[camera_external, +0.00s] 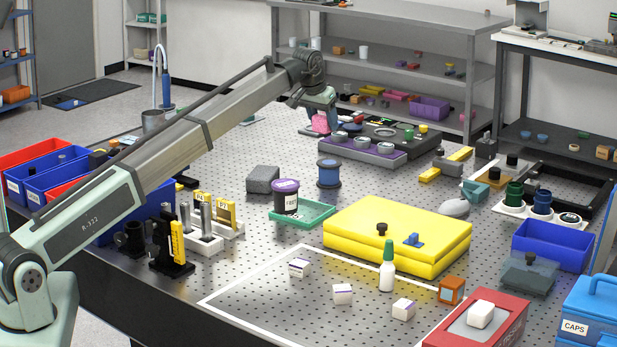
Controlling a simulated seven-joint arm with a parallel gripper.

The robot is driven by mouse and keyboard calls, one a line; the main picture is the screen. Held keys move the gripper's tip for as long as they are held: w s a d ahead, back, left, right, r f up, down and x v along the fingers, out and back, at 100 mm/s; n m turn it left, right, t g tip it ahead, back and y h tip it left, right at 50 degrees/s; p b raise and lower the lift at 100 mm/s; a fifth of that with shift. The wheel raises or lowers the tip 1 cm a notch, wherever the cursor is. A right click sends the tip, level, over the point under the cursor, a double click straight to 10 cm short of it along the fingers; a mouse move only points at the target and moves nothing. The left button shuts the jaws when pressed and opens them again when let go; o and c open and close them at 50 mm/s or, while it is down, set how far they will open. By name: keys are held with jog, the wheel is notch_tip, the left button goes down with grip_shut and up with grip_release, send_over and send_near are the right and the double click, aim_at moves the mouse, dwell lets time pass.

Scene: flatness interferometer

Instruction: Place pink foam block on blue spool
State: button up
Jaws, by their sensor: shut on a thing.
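A pink foam block (321,123) is at my gripper (322,112), beyond the middle of the table, near the left end of a purple tray. My gripper is shut on the block; the fingertips are small and hard to make out. The blue spool (329,174) stands upright on the perforated table, nearer the camera and slightly right of the block in the picture. Its top looks bare. My gripper and the block are apart from the spool.
The purple tray (362,153) with round pieces lies just behind the spool. A dark purple-topped jar (286,197) in a green tray (317,214) and a grey block (262,180) stand left of it. A yellow case (397,240) lies in front.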

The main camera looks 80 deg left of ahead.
notch_tip(320, 180, up, 4)
send_over(332, 161)
jog(key=shift+s+d+f, duration=0.15)
jog(key=shift+f, duration=1.65)
jog(key=shift+s+d+f, duration=0.15)
jog(key=shift+f, duration=1.7)
jog(key=shift+s+d+f, duration=0.15)
jog(key=shift+f, duration=1.65)
jog(key=o, duration=1)
jog(key=shift+f, duration=0.15)
jog(key=v, duration=1.2)
jog(key=shift+a+r, duration=0.1)
jog(key=shift+r, duration=0.15)
